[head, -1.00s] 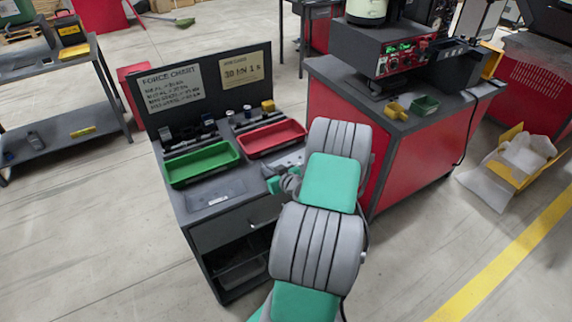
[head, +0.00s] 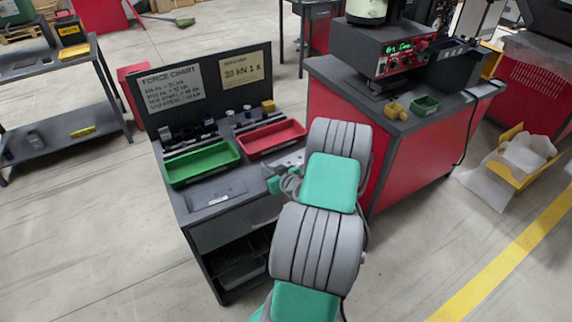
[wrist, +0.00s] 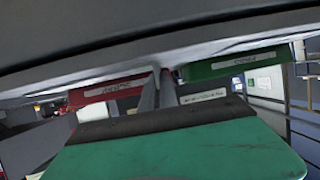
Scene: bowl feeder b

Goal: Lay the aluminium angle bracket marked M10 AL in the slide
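My gripper shows in the wrist view (wrist: 160,90) as a teal body with narrow grey fingers close together; their tips are unclear. In the head view the gripper is low over the front right of the grey workstation (head: 215,195), largely hidden by my arm. I cannot make out anything held. I cannot pick out the bracket marked M10 AL; several small parts (head: 208,124) stand behind the trays, too small to read. I cannot identify the slide for certain; a press-like machine (head: 385,45) with a green display stands on the red cabinet at right.
A green tray (head: 202,163) and a red tray (head: 272,138) sit on the workstation under a dark board with a force chart. A yellow part (head: 396,110) and a small green bin (head: 425,104) lie on the red cabinet (head: 395,165).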

